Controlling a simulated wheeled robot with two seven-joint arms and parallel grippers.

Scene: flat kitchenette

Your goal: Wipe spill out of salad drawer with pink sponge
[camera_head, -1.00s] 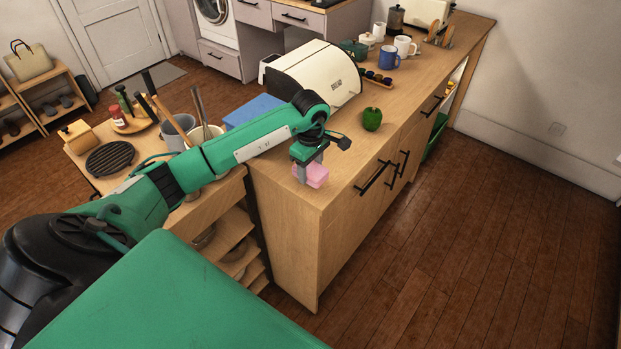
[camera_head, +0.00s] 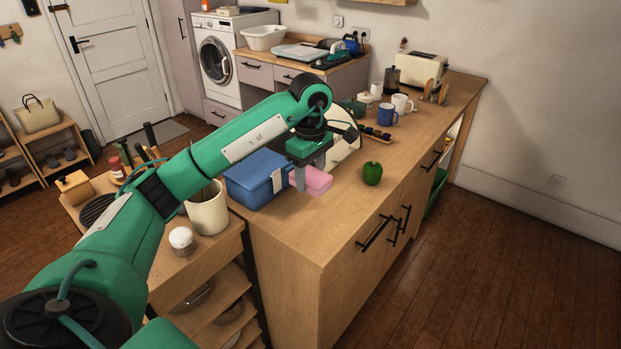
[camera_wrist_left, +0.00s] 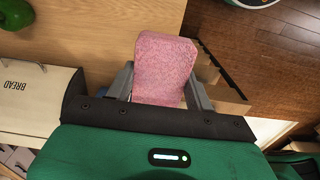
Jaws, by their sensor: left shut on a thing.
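My left gripper (camera_head: 309,178) is shut on the pink sponge (camera_head: 319,181) and holds it over the wooden counter, just right of a blue box. In the left wrist view the sponge (camera_wrist_left: 164,68) sits between the two grey fingers and sticks out past them. I cannot tell the exact gap between sponge and counter. I do not make out a salad drawer or a spill in either view. My right gripper is not in view.
The blue box (camera_head: 253,180) stands left of the sponge. A green pepper (camera_head: 372,173) lies on the counter to its right. The bread bin (camera_wrist_left: 38,98) is partly hidden behind my arm in the head view. The counter's near end (camera_head: 300,235) is clear.

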